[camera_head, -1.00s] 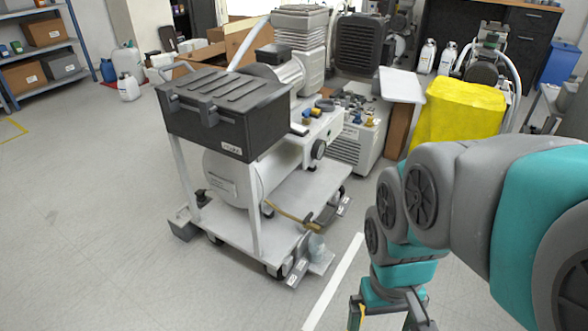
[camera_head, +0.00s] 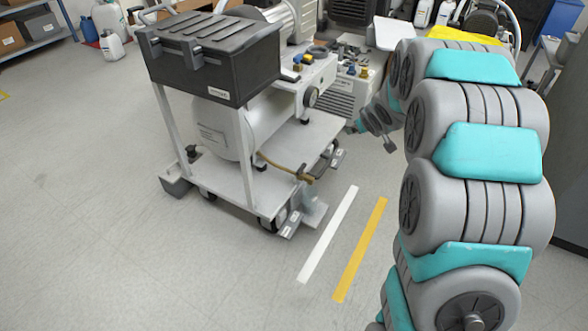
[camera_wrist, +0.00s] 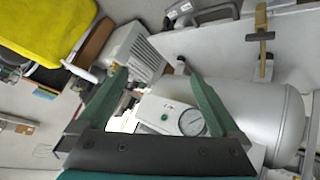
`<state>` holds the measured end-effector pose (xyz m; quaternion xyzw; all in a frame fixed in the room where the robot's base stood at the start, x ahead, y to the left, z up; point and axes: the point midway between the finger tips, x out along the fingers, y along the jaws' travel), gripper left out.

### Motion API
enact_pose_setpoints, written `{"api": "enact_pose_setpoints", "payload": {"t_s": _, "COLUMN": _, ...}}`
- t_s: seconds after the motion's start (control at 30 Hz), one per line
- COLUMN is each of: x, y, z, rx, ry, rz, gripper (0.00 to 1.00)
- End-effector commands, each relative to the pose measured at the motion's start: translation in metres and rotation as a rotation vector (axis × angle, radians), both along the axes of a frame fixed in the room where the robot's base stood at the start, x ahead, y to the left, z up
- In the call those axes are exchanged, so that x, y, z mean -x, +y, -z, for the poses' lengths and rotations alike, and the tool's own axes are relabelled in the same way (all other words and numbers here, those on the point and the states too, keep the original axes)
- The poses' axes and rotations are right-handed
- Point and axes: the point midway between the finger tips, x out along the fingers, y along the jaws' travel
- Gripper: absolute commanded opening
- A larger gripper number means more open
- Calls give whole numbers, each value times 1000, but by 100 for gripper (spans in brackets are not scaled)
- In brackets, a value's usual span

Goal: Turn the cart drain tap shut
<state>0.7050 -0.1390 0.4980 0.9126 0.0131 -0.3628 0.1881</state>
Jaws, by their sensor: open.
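The compressor cart (camera_head: 245,185) stands left of centre in the head view, with a silver tank (camera_head: 222,128) lying on it. A brass-coloured pipe with a lever, apparently the drain tap (camera_head: 298,172), sticks out low at the tank's near right end. In the wrist view the tap (camera_wrist: 262,36) is at the upper right, beyond the tank (camera_wrist: 262,108). My gripper (camera_head: 372,133) is to the right of the cart and apart from the tap. In the wrist view my gripper (camera_wrist: 157,80) has its green fingers spread with nothing held between them.
A black box (camera_head: 212,60) tops the cart. A white panel with a gauge (camera_wrist: 191,122) shows beyond my fingers in the wrist view. A ribbed white unit (camera_head: 345,98) stands behind my gripper. A yellow cover (camera_wrist: 50,28) lies to the side. The floor in front is clear.

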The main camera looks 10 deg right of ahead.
Motion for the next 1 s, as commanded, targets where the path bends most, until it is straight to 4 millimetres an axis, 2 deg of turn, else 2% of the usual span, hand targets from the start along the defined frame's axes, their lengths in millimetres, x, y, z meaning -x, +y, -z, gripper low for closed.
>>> {"api": "enact_pose_setpoints", "payload": {"t_s": 0.03, "x": -16, "y": 0, "z": 16, "rx": -9, "ry": -26, "rz": -34, "gripper": 100}}
{"api": "enact_pose_setpoints", "payload": {"t_s": 0.2, "x": -63, "y": 14, "z": 50, "rx": -57, "ry": -137, "rz": -174, "gripper": 100}}
{"api": "enact_pose_setpoints", "payload": {"t_s": 0.3, "x": -82, "y": 26, "z": 72, "rx": -98, "ry": -195, "rz": -261, "gripper": 100}}
{"api": "enact_pose_setpoints", "payload": {"t_s": 0.43, "x": -98, "y": 44, "z": 104, "rx": -171, "ry": -264, "rz": -377, "gripper": 100}}
{"api": "enact_pose_setpoints", "payload": {"t_s": 0.57, "x": -102, "y": 65, "z": 135, "rx": -262, "ry": -327, "rz": -491, "gripper": 100}}
{"api": "enact_pose_setpoints", "payload": {"t_s": 0.67, "x": -97, "y": 81, "z": 161, "rx": -343, "ry": -368, "rz": -576, "gripper": 100}}
{"api": "enact_pose_setpoints", "payload": {"t_s": 0.8, "x": -81, "y": 103, "z": 191, "rx": -468, "ry": -423, "rz": -689, "gripper": 100}}
{"api": "enact_pose_setpoints", "payload": {"t_s": 1.0, "x": -53, "y": 124, "z": 216, "rx": -617, "ry": -476, "rz": -797, "gripper": 100}}
